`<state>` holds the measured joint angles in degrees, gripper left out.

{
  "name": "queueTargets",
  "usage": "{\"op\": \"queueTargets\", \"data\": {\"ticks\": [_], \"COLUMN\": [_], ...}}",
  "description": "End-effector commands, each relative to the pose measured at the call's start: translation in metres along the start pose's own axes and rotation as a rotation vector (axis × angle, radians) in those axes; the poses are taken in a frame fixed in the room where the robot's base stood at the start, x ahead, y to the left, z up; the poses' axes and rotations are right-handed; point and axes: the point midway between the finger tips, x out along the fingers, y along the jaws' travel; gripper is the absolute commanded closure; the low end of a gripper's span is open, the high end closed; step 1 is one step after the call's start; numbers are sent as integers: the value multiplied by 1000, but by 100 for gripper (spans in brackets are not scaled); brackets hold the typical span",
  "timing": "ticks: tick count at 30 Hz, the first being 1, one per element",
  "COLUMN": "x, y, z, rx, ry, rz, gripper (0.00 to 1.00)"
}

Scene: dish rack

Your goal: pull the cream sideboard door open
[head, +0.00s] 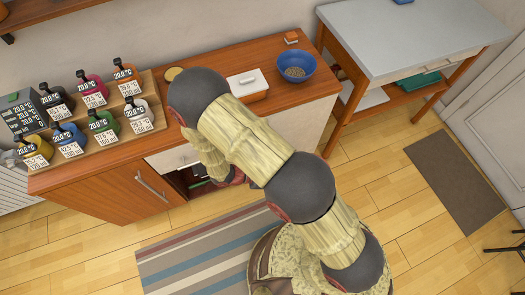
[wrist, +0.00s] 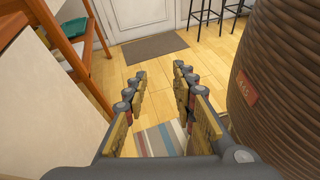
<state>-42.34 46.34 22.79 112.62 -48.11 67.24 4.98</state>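The wooden sideboard (head: 210,68) stands against the wall. A cream front panel (head: 308,122) shows at its right end, partly behind my arm. The wrist view shows a cream panel (wrist: 45,105) close along the left. A dark compartment (head: 192,176) stands open just left of my arm, under a cream drawer front (head: 174,159). My arm hides the middle of the front, so I cannot tell how far the cream door is swung. My gripper (wrist: 160,76) is open and empty, its fingers apart, pointing along the front. No handle shows between them.
A brown wooden door with a bar handle (head: 152,186) is at the left. Bottles on a stepped rack (head: 150,108), a blue bowl (head: 295,67) and a white-lidded dish (head: 247,83) stand on top. A side table (head: 400,35) stands right. A striped rug (head: 205,252) lies on the floor.

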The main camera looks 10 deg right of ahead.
Motion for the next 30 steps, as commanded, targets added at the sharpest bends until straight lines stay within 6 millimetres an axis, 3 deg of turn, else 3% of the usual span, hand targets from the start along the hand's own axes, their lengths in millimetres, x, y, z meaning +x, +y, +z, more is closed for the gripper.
{"op": "queueTargets", "data": {"ticks": [9,17,20,24,30], "x": [46,55,46,8,-39], "y": [25,51,66,94,118], "z": [-89,-161,-187,-211,-223], "rx": [-278,-417,-433,-392,-321], "ry": [-242,-336,-341,-316,-289], "rz": [395,735,873,1048,1225], "gripper": [73,73,73,73,73]}}
